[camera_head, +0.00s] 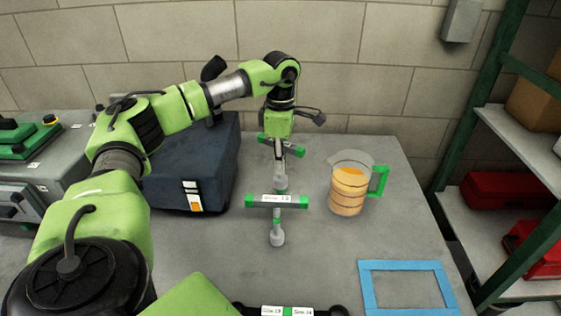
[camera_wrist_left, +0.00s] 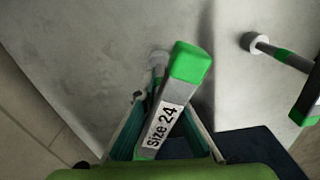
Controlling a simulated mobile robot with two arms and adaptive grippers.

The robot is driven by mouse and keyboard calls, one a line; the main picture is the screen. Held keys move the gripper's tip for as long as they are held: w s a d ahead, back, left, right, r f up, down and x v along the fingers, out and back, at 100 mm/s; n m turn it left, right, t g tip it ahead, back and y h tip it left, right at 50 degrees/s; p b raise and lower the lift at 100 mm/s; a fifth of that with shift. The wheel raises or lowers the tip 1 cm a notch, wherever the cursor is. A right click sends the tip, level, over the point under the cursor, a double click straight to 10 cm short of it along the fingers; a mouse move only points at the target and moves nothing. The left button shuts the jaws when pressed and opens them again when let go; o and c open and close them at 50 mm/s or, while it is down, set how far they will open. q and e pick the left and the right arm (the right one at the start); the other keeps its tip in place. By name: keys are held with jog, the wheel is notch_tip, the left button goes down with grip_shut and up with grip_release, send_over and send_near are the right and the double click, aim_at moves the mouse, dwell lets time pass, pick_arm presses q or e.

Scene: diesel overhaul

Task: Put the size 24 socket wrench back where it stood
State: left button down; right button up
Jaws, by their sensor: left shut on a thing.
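The size 24 socket wrench is a grey T-handle tool with green ends and a white "Size 24" label. In the left wrist view its handle (camera_wrist_left: 187,72) lies between the fingers of my left gripper (camera_wrist_left: 163,135), which is shut on it. In the head view my left gripper (camera_head: 281,143) holds the wrench (camera_head: 280,182) over the back middle of the table, socket end down. I cannot tell whether the socket touches the table. A second T-handle wrench (camera_head: 276,201) stands just in front, apart from my gripper; it also shows in the left wrist view (camera_wrist_left: 285,57).
A measuring jug (camera_head: 349,185) of orange liquid stands right of the wrenches. A dark blue case (camera_head: 192,165) is at left. A blue square outline (camera_head: 367,290) marks the front right of the table. More size labels (camera_head: 289,311) show at the bottom edge. A shelf (camera_head: 480,225) stands right.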

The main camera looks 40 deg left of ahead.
dwell(0.3)
pick_arm(q)
jog(key=shift+f+b, duration=0.65)
jog(key=shift+f, duration=0.5)
jog(key=c, duration=2)
grip_release()
jog(key=shift+r, duration=0.1)
jog(key=shift+c, duration=0.2)
jog(key=o, duration=0.5)
jog(key=shift+o, duration=0.2)
notch_tip(320, 180, up, 9)
jog(key=p, duration=0.7)
jog(key=shift+p, duration=0.4)
